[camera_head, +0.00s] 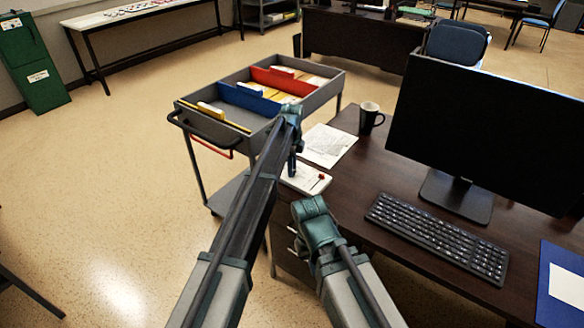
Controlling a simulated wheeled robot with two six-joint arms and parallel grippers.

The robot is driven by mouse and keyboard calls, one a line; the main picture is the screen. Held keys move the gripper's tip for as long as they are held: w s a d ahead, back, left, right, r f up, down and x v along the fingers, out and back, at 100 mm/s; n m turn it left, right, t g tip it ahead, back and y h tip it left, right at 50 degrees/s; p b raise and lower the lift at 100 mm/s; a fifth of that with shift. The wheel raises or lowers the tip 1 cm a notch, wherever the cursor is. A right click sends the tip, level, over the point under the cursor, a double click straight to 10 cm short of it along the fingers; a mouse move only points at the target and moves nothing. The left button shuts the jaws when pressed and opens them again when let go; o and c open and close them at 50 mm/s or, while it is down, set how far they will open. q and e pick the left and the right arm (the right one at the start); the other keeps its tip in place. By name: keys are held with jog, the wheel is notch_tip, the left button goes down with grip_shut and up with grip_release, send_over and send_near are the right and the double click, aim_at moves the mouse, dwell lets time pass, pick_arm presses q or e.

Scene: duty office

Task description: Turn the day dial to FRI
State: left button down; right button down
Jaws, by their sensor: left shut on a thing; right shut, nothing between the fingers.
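The day dial appears to be the small white plate (307,183) on the near left corner of the dark desk, with a small red piece and a thin dark line on its right part. My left gripper (292,172) reaches down over the plate's left part and is shut on a part of the dial that its fingers hide. The day markings are too small to read, so the dial's setting cannot be told. My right gripper (308,208) is shut and empty, nearer to me, in front of the desk's near left corner.
A printed sheet (328,146) and a dark mug (370,118) lie behind the plate. A keyboard (438,236) and a large monitor (480,130) stand to the right. A grey cart (328,88) with colored file dividers stands left of the desk. Open floor lies at left.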

pick_arm(q)
jog(key=c, duration=0.5)
grip_release()
jog(key=shift+r, duration=0.1)
notch_tip(320, 180, up, 14)
jog(key=p, duration=1.4)
jog(key=shift+f, duration=0.2)
